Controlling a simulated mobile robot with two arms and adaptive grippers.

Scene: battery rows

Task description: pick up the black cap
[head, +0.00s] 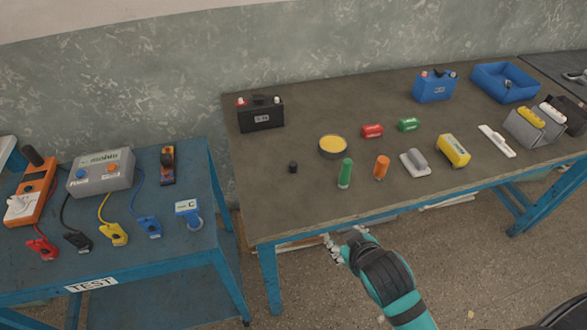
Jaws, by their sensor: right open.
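The black cap (293,167) is a small dark cylinder standing on the brown tabletop, left of the yellow-topped round tin. My right gripper (338,242) is open and empty. It is in front of the table's front edge, below and to the right of the cap, and well apart from it. My left gripper does not show in the head view.
A black battery (261,114) stands behind the cap. The round tin (332,147), green cylinder (345,173) and orange cylinder (381,167) stand to its right. The brown table (270,215) is bare in front of the cap. A blue test table (185,250) stands left.

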